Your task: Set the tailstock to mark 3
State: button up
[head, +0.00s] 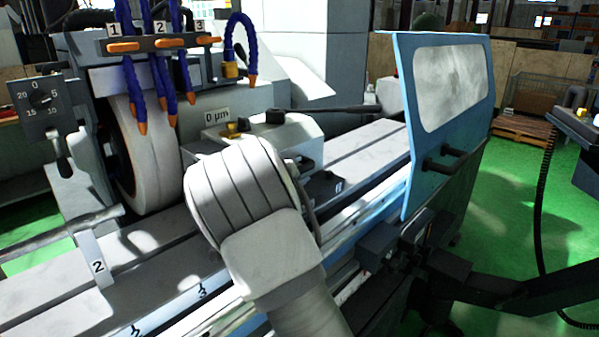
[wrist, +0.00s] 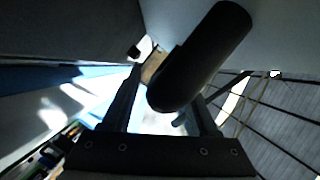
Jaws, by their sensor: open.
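The pale tailstock housing (head: 300,135) appears to be the block with a black knob and long dark lever (head: 345,109), on the table behind my arm in the head view. My arm hides its front and part of its base. The mark 3 (head: 203,292) is on the table's front edge, lower left of my arm, apart from this block. In the wrist view my gripper (wrist: 168,98) is open, with a dark rounded bar (wrist: 210,55) in front of and between its fingers. I cannot tell whether they touch it, nor which part it is. The gripper is not clearly visible in the head view.
The grinding wheel (head: 150,155) and blue coolant hoses (head: 163,60) stand at the left. A blue door with a window (head: 440,130) and black handles rises at the right. A dark jointed arm (head: 480,290) crosses the lower right. Green floor (head: 525,215) is open beyond it.

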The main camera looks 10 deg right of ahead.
grip_shut()
dwell(0.3)
dwell(1.2)
